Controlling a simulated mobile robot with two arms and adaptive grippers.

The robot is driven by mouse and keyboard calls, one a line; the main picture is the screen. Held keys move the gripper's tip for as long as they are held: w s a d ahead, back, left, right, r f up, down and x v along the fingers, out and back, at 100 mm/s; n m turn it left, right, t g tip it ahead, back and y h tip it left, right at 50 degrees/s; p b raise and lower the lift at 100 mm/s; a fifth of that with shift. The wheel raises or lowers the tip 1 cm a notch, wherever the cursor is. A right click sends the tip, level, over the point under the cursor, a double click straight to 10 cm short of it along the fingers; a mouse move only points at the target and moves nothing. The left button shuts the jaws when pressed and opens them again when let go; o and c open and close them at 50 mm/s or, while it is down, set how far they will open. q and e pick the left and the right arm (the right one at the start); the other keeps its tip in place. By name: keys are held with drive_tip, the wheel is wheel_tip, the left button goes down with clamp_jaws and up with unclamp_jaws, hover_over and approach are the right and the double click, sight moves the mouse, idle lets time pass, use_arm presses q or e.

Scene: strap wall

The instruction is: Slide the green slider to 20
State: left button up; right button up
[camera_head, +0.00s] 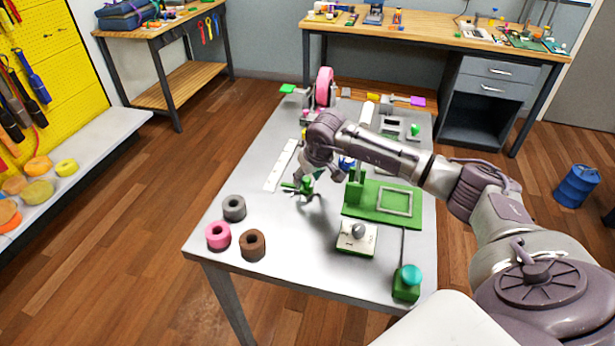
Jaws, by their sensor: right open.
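My right arm reaches in from the right over the grey table. My right gripper (318,176) points down over the middle of the table, with its fingers apart. My left gripper is out of view.
A green board (408,212) with an upright green block (355,189) is right of the gripper. A knob box (357,238) and a teal button (411,275) stand in front. Pink, grey and brown rings (252,245) lie front left. A pink wheel (324,86) stands behind.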

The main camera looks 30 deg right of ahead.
drive_tip(key=v, duration=1.1)
drive_tip(key=shift+s+r, duration=0.2)
drive_tip(key=shift+r, duration=0.15)
drive_tip(key=shift+f, duration=0.1)
